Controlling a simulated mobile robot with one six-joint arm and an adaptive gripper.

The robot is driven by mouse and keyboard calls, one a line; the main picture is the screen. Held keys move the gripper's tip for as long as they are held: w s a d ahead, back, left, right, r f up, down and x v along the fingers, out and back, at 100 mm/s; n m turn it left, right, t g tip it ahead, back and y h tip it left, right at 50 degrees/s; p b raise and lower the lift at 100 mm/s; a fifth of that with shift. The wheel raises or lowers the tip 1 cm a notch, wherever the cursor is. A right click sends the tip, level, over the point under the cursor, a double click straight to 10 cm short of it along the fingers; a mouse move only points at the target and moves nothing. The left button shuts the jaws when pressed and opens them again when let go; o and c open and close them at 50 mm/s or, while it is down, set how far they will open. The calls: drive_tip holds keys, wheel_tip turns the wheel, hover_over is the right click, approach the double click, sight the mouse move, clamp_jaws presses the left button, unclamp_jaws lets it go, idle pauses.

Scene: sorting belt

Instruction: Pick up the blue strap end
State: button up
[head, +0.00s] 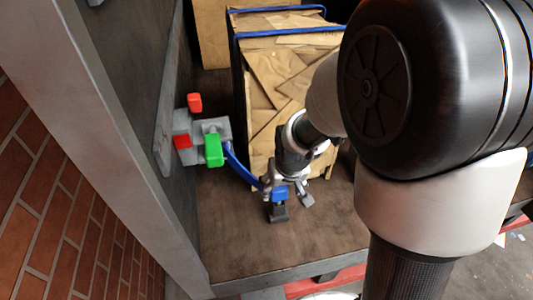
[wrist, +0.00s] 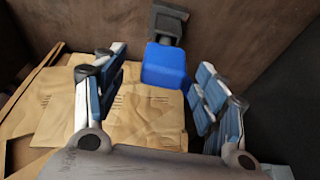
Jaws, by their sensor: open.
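The blue strap end (wrist: 165,66) is a blue block with a dark grey piece (wrist: 168,22) beyond it. In the wrist view it appears between the fingertips of my gripper (wrist: 161,64), apart from both fingers. My gripper is open, with nothing clamped. In the head view my gripper (head: 288,192) is low over the brown deck at the blue end (head: 280,194), with the dark grey piece below it. A blue strap (head: 240,168) runs from the wall device to my gripper. I cannot tell how deep the end lies between the fingers.
A grey wall device (head: 211,128) with a green part (head: 213,150) and red parts (head: 194,103) is at the left. A crate of cardboard (head: 272,90) with blue bands stands close behind my gripper. The brown deck (head: 235,235) in front is clear, up to its front edge.

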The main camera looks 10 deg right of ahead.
sight(278, 199)
drive_tip(key=x, duration=0.3)
drive_tip(key=b+x, duration=0.1)
drive_tip(key=x, duration=0.2)
drive_tip(key=shift+w+a+f, duration=0.2)
drive_tip(key=shift+w, duration=0.1)
drive_tip(key=shift+c, duration=0.6)
drive_tip(key=c, duration=1.2)
